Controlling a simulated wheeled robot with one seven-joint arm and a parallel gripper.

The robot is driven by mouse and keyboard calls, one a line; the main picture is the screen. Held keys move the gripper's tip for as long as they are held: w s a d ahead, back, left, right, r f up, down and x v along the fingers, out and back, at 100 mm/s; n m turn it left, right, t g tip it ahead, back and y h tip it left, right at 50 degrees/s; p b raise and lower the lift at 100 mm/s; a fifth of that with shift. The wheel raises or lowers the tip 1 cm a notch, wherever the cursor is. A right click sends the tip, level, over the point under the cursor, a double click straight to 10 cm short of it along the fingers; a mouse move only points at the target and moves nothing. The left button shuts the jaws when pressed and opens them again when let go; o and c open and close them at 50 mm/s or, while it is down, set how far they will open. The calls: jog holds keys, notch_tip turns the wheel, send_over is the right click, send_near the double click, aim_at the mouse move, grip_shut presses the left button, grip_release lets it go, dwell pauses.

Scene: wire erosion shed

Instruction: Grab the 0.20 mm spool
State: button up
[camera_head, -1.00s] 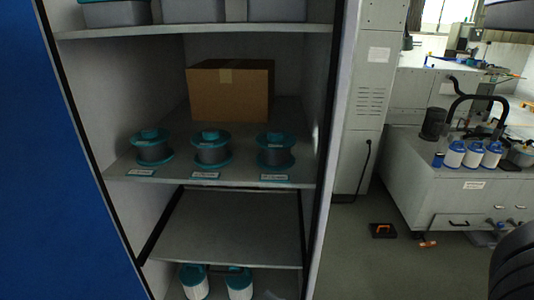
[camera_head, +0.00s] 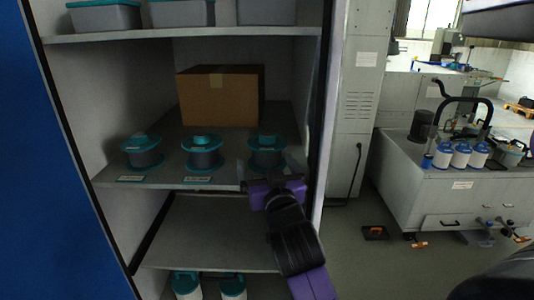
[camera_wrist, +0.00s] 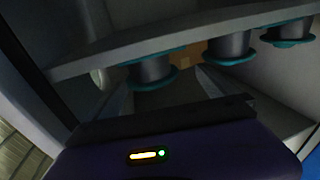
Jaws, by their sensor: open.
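Three dark grey wire spools with teal flanges stand upright in a row on the middle cabinet shelf: left (camera_head: 142,152), middle (camera_head: 202,152) and right (camera_head: 267,152). A small label lies on the shelf edge before the left and middle ones; the print is too small to read, so I cannot tell which is 0.20 mm. My gripper (camera_head: 270,178) is open and empty, just in front of the right spool, hiding its lower part and label place. In the wrist view the right spool (camera_wrist: 152,70) lies ahead between the fingers (camera_wrist: 165,92), apart from them.
A cardboard box (camera_head: 220,96) stands behind the spools. The shelf edge (camera_head: 150,184) runs just below them, and the cabinet's right wall (camera_head: 318,110) is close to my gripper. White-and-teal canisters (camera_head: 232,287) stand on the bottom shelf; the shelf between is empty.

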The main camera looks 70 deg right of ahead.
aim_at(270, 157)
jog(key=shift+s+d+f+m+g, duration=0.1)
jog(key=shift+s+d+m+g, duration=0.15)
jog(key=shift+d, duration=0.15)
jog(key=shift+s+d+f+m+g, duration=0.1)
jog(key=shift+d+m+g, duration=0.05)
jog(key=shift+d+g, duration=0.15)
jog(key=shift+d, duration=0.35)
jog(key=p+x, duration=0.1)
jog(key=x, duration=0.5)
jog(key=shift+p, duration=0.4)
jog(key=shift+w+d+f, duration=0.15)
jog(key=shift+w+d, duration=0.2)
jog(key=shift+d, duration=0.1)
jog(key=c, duration=2)
jog(key=shift+r, duration=0.2)
grip_shut()
